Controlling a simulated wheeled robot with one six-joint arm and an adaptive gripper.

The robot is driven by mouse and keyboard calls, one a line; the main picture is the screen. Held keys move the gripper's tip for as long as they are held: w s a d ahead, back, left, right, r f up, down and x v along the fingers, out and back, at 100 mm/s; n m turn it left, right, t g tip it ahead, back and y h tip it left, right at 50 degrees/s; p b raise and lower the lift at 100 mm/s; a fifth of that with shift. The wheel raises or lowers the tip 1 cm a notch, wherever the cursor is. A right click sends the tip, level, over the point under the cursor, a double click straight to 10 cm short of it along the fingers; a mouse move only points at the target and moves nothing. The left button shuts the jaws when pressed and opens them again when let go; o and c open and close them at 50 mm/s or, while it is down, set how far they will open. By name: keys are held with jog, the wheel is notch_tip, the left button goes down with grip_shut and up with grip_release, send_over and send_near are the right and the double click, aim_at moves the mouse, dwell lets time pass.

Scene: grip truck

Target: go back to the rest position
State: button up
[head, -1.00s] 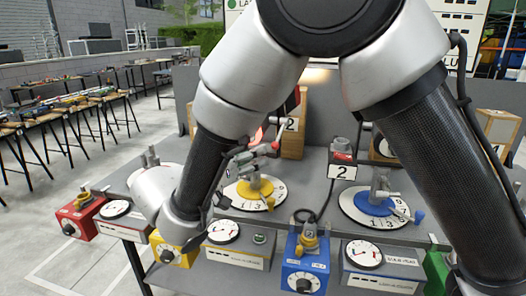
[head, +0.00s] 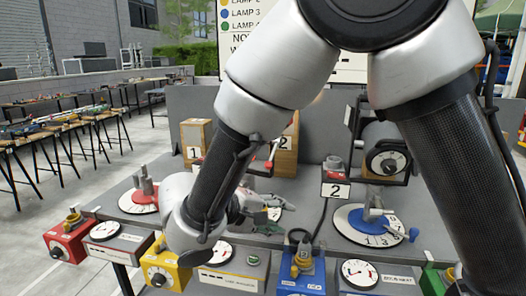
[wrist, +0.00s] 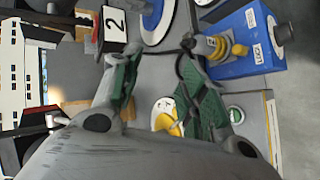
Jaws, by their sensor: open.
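My gripper (head: 268,208) is over the grey bench, in front of the yellow dial (wrist: 166,118), which it mostly hides in the head view. In the wrist view my gripper (wrist: 165,85) has its two green-padded fingers spread apart, with nothing held between them. Part of the yellow dial's white disc shows between and below the fingers. Whether the fingers touch anything on the bench cannot be told.
A red dial (head: 140,197) is left of my arm and a blue dial (head: 369,226) is right. A number 2 sign (head: 335,190) stands behind. Along the front edge are a red box (head: 68,243), a yellow box (head: 163,270) and a blue box (head: 302,276). Tables stand far left.

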jog(key=s+d+r+m+g+y, duration=0.1)
jog(key=s+d+r+m+y, duration=0.1)
jog(key=d, duration=0.9)
jog(key=s+d+r+m+g+y, duration=0.1)
jog(key=s+d+r+y, duration=0.3)
jog(key=d, duration=0.7)
jog(key=s+d+r+m+y, duration=0.3)
jog(key=s+d+r+m, duration=0.1)
jog(key=d, duration=0.7)
jog(key=shift+s+d+r+g+y, duration=0.35)
jog(key=shift+s+r, duration=0.3)
jog(key=shift+s, duration=0.6)
